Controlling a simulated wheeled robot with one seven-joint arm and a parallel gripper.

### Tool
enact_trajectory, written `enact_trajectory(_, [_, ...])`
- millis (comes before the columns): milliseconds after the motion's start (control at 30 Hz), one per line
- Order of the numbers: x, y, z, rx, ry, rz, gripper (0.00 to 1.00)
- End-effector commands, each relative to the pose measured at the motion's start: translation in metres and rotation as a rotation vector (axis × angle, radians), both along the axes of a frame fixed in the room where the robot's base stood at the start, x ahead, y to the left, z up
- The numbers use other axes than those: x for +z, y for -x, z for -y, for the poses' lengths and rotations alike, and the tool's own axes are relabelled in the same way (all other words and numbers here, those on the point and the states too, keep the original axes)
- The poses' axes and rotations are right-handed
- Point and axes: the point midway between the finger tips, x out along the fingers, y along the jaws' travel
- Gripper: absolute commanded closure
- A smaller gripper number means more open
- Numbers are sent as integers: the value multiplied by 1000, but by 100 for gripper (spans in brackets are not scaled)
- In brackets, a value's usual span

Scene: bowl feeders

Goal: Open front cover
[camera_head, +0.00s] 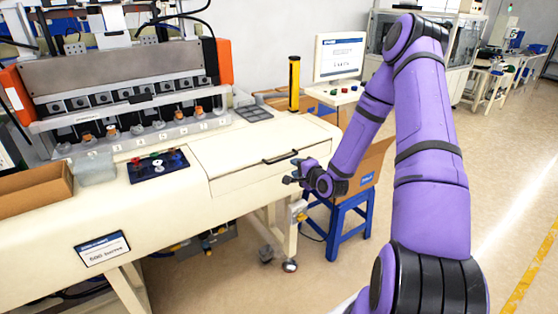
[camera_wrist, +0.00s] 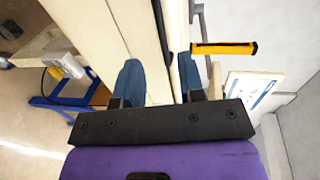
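The front cover (camera_head: 240,148) is a cream panel on the machine bench's front right, with a dark bar handle (camera_head: 281,157) near its front edge. It looks closed, with a thin seam around it. My gripper (camera_head: 289,177) is just in front of the bench, close to the handle's right end. In the wrist view, my gripper (camera_wrist: 159,76) has its two blue fingers apart with nothing held. The dark handle (camera_wrist: 160,28) shows ahead, roughly in line with the gap between the fingers. I cannot tell whether any finger touches the bench.
A yellow-black post (camera_head: 294,84) stands at the bench's back right. A blue stool (camera_head: 346,218) with a cardboard box (camera_head: 371,163) is behind my arm. A control panel (camera_head: 158,166) and an open carton (camera_head: 36,190) lie to the left. The floor on the right is clear.

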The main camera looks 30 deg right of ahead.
Motion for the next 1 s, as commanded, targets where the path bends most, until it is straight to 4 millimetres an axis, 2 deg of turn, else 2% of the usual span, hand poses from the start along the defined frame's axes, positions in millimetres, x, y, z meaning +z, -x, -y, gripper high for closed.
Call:
enact_trajectory(600, [-18,-90,-4,3,3,-1,64])
enact_trajectory(800, [-21,-101,-4,2,3,-2,64])
enact_trajectory(1000, [-21,-102,-4,2,3,-3,64])
